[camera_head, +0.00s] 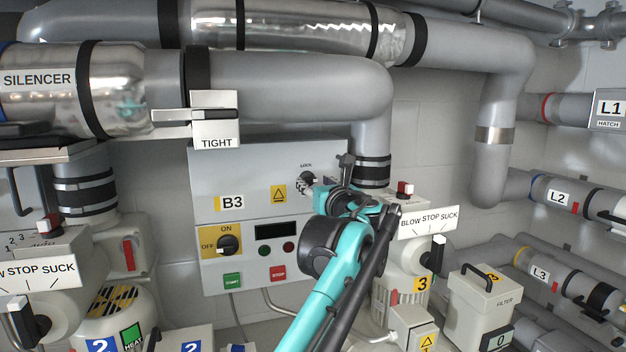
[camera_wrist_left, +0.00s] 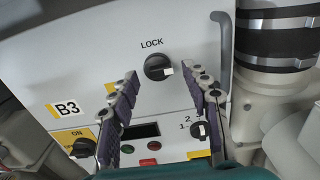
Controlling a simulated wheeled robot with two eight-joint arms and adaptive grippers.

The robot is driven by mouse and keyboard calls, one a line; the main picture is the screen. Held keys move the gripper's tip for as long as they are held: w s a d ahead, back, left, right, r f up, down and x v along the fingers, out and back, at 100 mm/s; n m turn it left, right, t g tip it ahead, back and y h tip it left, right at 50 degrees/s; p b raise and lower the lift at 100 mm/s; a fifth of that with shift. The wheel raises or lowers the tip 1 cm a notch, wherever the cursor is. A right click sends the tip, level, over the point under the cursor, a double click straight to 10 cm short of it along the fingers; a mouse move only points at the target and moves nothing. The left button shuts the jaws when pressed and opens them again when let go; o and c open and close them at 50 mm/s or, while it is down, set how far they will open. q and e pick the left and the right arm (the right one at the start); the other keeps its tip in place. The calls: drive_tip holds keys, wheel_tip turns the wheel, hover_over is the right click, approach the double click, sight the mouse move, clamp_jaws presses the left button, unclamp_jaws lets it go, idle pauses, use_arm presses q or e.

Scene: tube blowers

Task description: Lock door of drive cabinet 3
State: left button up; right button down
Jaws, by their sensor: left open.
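Drive cabinet B3 (camera_head: 240,165) is a pale grey box on the back wall, and its door (camera_wrist_left: 105,50) looks flush in both views. The LOCK knob (camera_head: 307,178) is black, at the door's upper right. In the left wrist view the knob (camera_wrist_left: 157,68) has a white mark at its right side. My left gripper (camera_wrist_left: 164,77) is open, its two dark padded fingers on either side of the knob in that view. Contact cannot be told. In the head view my left gripper (camera_head: 322,190) is close to the knob, partly hidden by my teal arm.
A grey bar handle (camera_wrist_left: 224,50) stands right of the lock. An ON/OFF switch (camera_head: 228,244), a START button (camera_head: 232,280) and a STOP button (camera_head: 278,273) are lower. A TIGHT lever (camera_head: 214,115) is above; a banded pipe (camera_head: 374,170) is at right.

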use_arm(q)
drive_tip(key=shift+x, duration=1.15)
drive_tip(key=shift+s+d+r, duration=0.1)
drive_tip(key=shift+s+d, duration=0.05)
drive_tip(key=shift+s, duration=0.35)
drive_tip(key=shift+w, duration=0.3)
drive_tip(key=c, duration=0.8)
clamp_jaws()
